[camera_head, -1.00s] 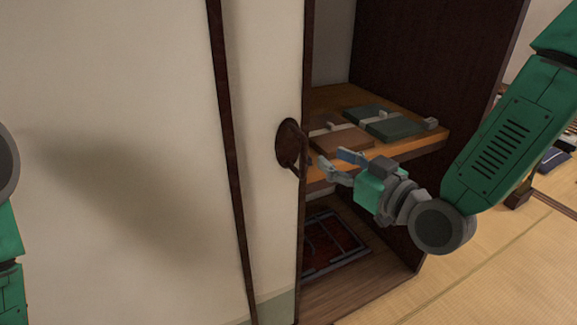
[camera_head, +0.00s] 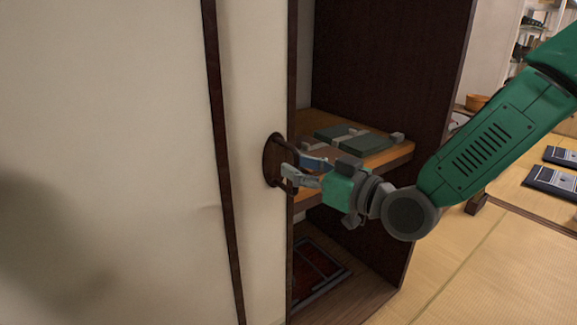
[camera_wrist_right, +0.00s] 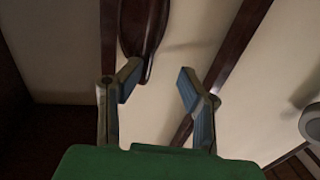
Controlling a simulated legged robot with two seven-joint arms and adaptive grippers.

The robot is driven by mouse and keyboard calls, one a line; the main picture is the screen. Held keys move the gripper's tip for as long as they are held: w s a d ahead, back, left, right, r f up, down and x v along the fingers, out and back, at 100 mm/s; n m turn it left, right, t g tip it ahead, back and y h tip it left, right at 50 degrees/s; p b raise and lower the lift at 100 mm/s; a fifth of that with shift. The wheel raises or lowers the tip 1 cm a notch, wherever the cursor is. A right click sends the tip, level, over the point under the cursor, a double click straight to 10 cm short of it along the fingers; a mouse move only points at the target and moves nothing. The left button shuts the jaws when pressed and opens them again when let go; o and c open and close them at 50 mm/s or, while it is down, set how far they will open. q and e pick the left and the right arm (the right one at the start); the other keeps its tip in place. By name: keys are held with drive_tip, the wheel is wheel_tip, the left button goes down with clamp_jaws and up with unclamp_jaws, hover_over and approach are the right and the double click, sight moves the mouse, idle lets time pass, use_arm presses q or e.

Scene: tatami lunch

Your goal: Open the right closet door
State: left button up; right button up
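The closet door (camera_head: 255,90) is a cream panel with dark wooden edging. The closet stands open to the right of its edge. A dark round plate with a protruding handle (camera_head: 270,160) sits near that edge; a dark handle part also shows in the right wrist view (camera_wrist_right: 142,25). My right gripper (camera_head: 295,167) is at the handle with its fingers apart. In the right wrist view, the gripper (camera_wrist_right: 160,75) is open, its left finger close against the handle's lower end; I cannot tell if they touch. The gap between the fingers looks empty. My left gripper is out of view.
A dark red framed item (camera_head: 318,270) lies on the closet floor. Tatami (camera_head: 455,265) is clear at the lower right, with dark flat items (camera_head: 550,181) farther right.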

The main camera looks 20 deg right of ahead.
sight(297, 163)
drive_tip(key=w, duration=0.2)
drive_tip(key=shift+w+d+f, duration=0.15)
drive_tip(key=shift+w+f, duration=0.1)
drive_tip(key=shift+w, duration=0.1)
drive_tip(key=shift+w+d, duration=0.2)
drive_tip(key=shift+a, duration=0.45)
clamp_jaws()
drive_tip(key=shift+a+r, duration=0.1)
drive_tip(key=shift+a, duration=0.1)
drive_tip(key=s+a, duration=0.3)
drive_tip(key=a, duration=0.4)
drive_tip(key=shift+a, duration=0.15)
unclamp_jaws()
drive_tip(key=shift+s+d+r, duration=0.1)
drive_tip(key=shift+d+r, duration=0.05)
drive_tip(key=shift+d, duration=0.25)
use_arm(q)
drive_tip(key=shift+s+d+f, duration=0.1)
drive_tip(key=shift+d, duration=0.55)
use_arm(e)
drive_tip(key=d+v, duration=0.1)
drive_tip(key=v, duration=0.6)
drive_tip(key=shift+d+f, duration=0.15)
drive_tip(key=shift+f, duration=0.05)
